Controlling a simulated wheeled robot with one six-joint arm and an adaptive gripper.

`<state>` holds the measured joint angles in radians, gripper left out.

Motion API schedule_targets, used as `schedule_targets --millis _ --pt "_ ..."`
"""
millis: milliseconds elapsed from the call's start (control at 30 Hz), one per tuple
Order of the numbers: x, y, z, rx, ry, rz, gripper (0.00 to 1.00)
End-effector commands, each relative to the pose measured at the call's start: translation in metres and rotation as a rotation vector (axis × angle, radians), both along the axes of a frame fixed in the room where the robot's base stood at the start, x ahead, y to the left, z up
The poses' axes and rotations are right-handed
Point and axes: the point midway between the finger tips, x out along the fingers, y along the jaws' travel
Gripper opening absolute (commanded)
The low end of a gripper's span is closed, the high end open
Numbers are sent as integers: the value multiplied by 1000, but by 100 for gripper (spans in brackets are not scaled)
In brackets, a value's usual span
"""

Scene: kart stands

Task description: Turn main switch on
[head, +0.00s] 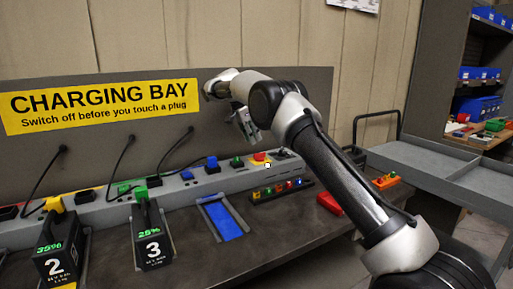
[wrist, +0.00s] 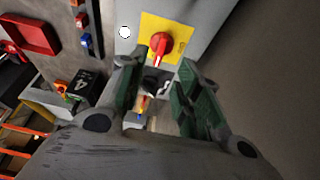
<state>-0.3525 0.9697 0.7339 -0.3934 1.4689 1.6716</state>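The main switch appears to be the red rotary knob on a yellow plate (wrist: 180,30) at the top of the wrist view. The knob (wrist: 160,43) has a handle pointing down the picture. In the head view the switch (head: 261,157) sits at the right end of the grey charging ledge, partly red and yellow. My gripper (head: 247,126) hangs above and slightly left of it in the head view. In the wrist view my gripper (wrist: 162,62) is open and empty, its green-padded fingers apart, with the knob beyond the gap between their tips. I cannot see contact.
A small white round spot (wrist: 124,32) is beside the yellow plate. Black battery packs 2 (head: 62,262) and 3 (head: 152,240) stand on the bench, left of a blue empty slot (head: 222,220). A strip of coloured knobs (head: 282,190) and a red tray (head: 329,203) lie before the ledge.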

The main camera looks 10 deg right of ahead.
Motion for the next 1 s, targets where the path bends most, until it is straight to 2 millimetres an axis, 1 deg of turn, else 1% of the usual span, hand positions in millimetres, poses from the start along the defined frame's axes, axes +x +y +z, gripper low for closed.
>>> schedule_targets --millis 33,100,200,333,600,700,767,867,900,967,1000 --pt "-1 5 9 1 -1 1 33" --pt "-2 9 19 0 -1 1 33" --pt "-3 12 30 0 -1 0 33" --pt "-5 14 36 0 1 0 33" --pt "-5 14 37 0 1 1 33" --pt "-8 10 45 4 5 16 33" --pt "-13 3 58 11 10 44 33" --pt "-32 -18 90 31 29 126 33" --pt "-43 -28 105 39 39 169 33" --pt "-64 -45 126 54 53 241 33" --pt "-80 -56 139 62 61 291 33"
